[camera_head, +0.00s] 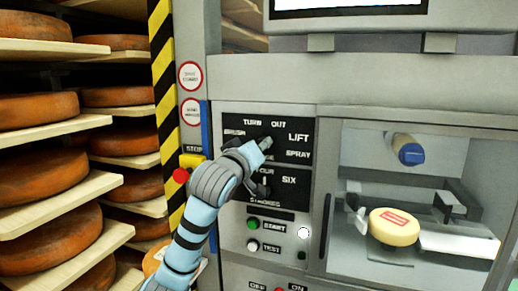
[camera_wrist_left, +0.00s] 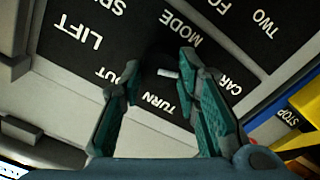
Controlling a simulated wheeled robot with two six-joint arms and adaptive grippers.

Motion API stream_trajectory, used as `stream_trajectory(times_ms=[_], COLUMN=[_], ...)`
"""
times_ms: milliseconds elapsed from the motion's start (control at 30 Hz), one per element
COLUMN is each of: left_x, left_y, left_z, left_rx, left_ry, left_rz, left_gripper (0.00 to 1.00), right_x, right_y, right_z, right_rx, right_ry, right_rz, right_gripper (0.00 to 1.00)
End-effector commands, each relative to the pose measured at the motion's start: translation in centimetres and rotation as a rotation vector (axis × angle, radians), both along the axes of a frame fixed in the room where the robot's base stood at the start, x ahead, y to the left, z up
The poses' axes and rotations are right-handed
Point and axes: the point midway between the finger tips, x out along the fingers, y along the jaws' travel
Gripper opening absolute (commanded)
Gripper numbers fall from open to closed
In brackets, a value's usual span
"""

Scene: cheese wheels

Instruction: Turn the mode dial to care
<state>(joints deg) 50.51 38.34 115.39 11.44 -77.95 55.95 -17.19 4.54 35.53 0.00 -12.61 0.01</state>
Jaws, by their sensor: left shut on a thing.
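The mode dial (camera_wrist_left: 158,57) is a dark knob on a black panel, with a short white mark (camera_wrist_left: 168,73) facing the TURN label side. Labels TURN, OUT, LIFT, part of SPRAY, MODE and CARE (camera_wrist_left: 218,79) surround it in the left wrist view; a finger partly covers CARE. My left gripper (camera_wrist_left: 160,66) has one finger on each side of the dial and is shut on it. In the head view my left gripper (camera_head: 265,143) reaches the upper black panel (camera_head: 297,128) and hides most of the dial. My right gripper is not in view.
A second dial (camera_head: 264,188) sits below, among FOUR, SIX and STROKES. Green START (camera_head: 253,224) and white TEST (camera_head: 253,245) buttons are lower. A red stop button (camera_head: 181,175) is left. A glazed chamber (camera_head: 400,215) holds a cheese wheel; shelves of cheese (camera_head: 45,180) stand left.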

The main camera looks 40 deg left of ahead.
Motion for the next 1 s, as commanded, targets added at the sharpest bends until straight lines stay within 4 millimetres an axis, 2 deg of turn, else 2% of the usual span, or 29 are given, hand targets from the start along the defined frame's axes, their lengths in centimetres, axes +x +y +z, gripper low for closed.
stream_trajectory(times_ms=[33,133,467,567,800,1000], left_x=[0.0,0.0,-0.3,-1.6,-6.3,-7.1], left_y=[0.0,0.0,-0.1,-0.5,-2.1,-2.5], left_z=[0.2,0.2,0.1,0.2,0.1,0.1], left_rx=[0.003,0.003,0.002,0.006,0.006,0.002], left_ry=[-0.006,-0.005,-0.003,-0.004,-0.004,-0.003], left_rz=[0.001,0.001,0.000,0.001,0.000,0.001], left_gripper=[0.33,0.49,0.49,0.49,0.49,0.49], right_x=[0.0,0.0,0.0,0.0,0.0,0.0], right_y=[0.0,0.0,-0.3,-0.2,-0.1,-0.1], right_z=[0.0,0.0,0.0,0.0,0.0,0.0], right_rx=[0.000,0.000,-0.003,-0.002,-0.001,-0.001], right_ry=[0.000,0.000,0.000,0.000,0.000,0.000], right_rz=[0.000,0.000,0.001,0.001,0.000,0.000], right_gripper=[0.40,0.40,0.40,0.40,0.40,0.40])
